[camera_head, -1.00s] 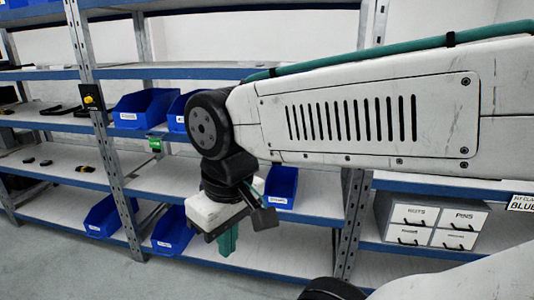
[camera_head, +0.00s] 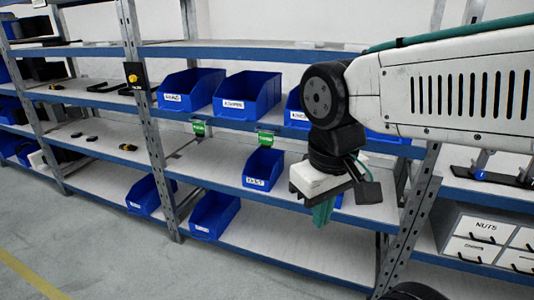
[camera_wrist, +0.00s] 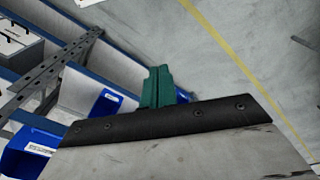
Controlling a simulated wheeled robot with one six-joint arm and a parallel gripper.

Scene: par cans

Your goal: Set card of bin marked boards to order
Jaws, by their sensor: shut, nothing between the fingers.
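Blue bins with white labels stand on the shelving: two large upper bins (camera_head: 190,90) (camera_head: 249,95), a smaller one (camera_head: 264,169) on the middle shelf, and others below. I cannot make out a label reading boards. Two green cards hang at the upper shelf's edge, a left card (camera_head: 199,128) and a right card (camera_head: 265,138); their writing is too small to read. My gripper (camera_head: 323,212) has teal fingers, shut and empty, pointing down in front of the shelves, right of both cards and apart from them. The fingers also show in the wrist view (camera_wrist: 157,86).
A black box with a yellow button (camera_head: 134,78) is on a shelf post. Drawers (camera_head: 478,231), one marked NUTS, stand at the right. Lower blue bins (camera_head: 214,214) sit near the shelf edge. The floor (camera_head: 90,240) at the left is clear, with a yellow line.

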